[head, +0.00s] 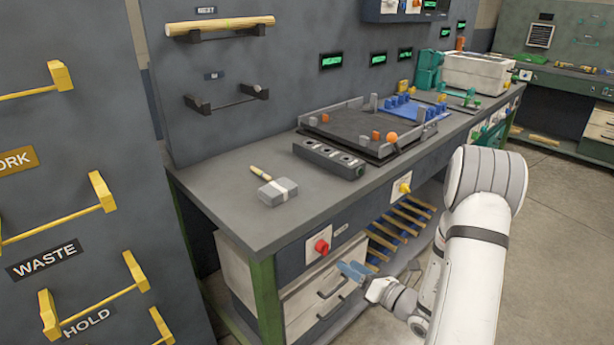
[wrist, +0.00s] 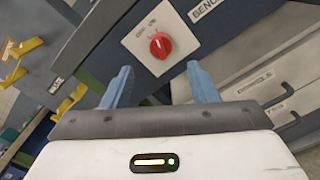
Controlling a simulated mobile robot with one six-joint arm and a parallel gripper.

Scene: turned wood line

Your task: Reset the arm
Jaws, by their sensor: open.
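My gripper (head: 355,271) is at the end of my white arm, low in front of the workbench (head: 240,215), near the drawer front. Its two blue fingers are apart with nothing between them, as the wrist view (wrist: 160,87) also shows. A red knob (head: 321,246) on a white plate is on the bench front, above and left of the gripper. The red knob (wrist: 161,45) shows beyond the fingers in the wrist view, apart from them.
A grey block (head: 278,191) and a short wooden piece (head: 260,173) lie on the bench top. Behind them are a slotted bar (head: 330,158) and a dark tray (head: 345,108). Yellow rails line the left panel (head: 90,160). Open floor (head: 560,240) lies at the right.

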